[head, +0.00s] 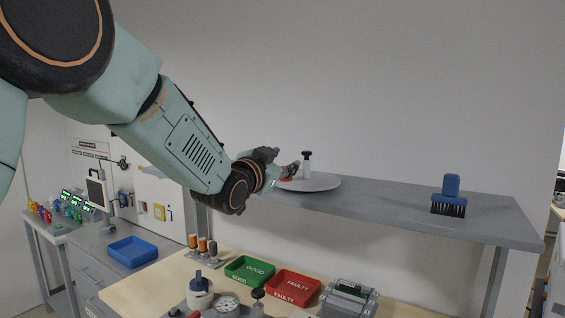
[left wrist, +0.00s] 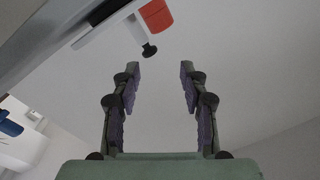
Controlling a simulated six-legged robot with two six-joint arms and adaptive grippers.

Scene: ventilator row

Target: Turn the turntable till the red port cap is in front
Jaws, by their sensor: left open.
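The turntable (head: 322,183) is a pale round disc on the grey shelf. A white post with a black top (head: 306,163) stands upright on it. The red port cap (head: 286,180) shows partly behind my left gripper (head: 282,170), at the disc's left side. In the left wrist view, the red cap (left wrist: 156,16) sits on a white body at the top, with the black knob (left wrist: 149,50) of the post below it. My left gripper (left wrist: 159,75) is open, with nothing between its fingers; the cap and knob lie beyond the fingertips. My right gripper is out of view.
A blue brush (head: 451,196) stands on the shelf (head: 400,210) at right; the shelf between is clear. Below, a bench holds a green tray (head: 249,270), a red tray (head: 292,285), a gauge and a clear-lidded box (head: 347,300). A blue bin (head: 132,251) is at left.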

